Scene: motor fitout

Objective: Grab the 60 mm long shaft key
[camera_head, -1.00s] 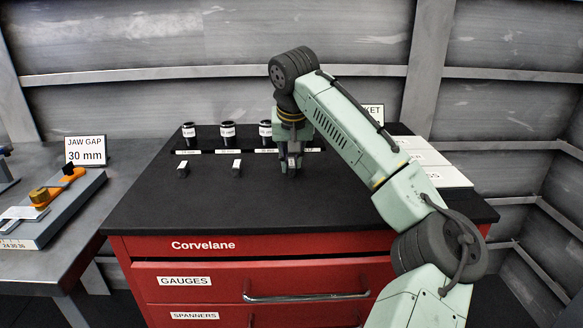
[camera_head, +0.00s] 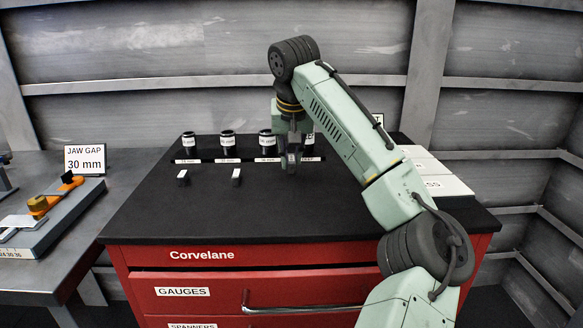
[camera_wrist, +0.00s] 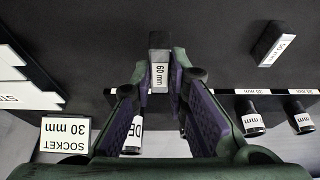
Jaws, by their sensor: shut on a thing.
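The 60 mm shaft key (camera_wrist: 159,64) is a dark block with a white "60 mm" label. In the wrist view it sits between the fingertips of my gripper (camera_wrist: 158,85), which is shut on it. In the head view my gripper (camera_head: 290,162) points down over the black cabinet top, right of the other two keys. The held key is mostly hidden by the fingers there. It appears to be a little above the surface.
Two other labelled keys, a left one (camera_head: 183,175) and a middle one (camera_head: 236,175), lie on the black top (camera_head: 215,215). Several dark sockets (camera_head: 227,143) stand behind. White boxes (camera_head: 440,180) are at right. The front of the top is clear.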

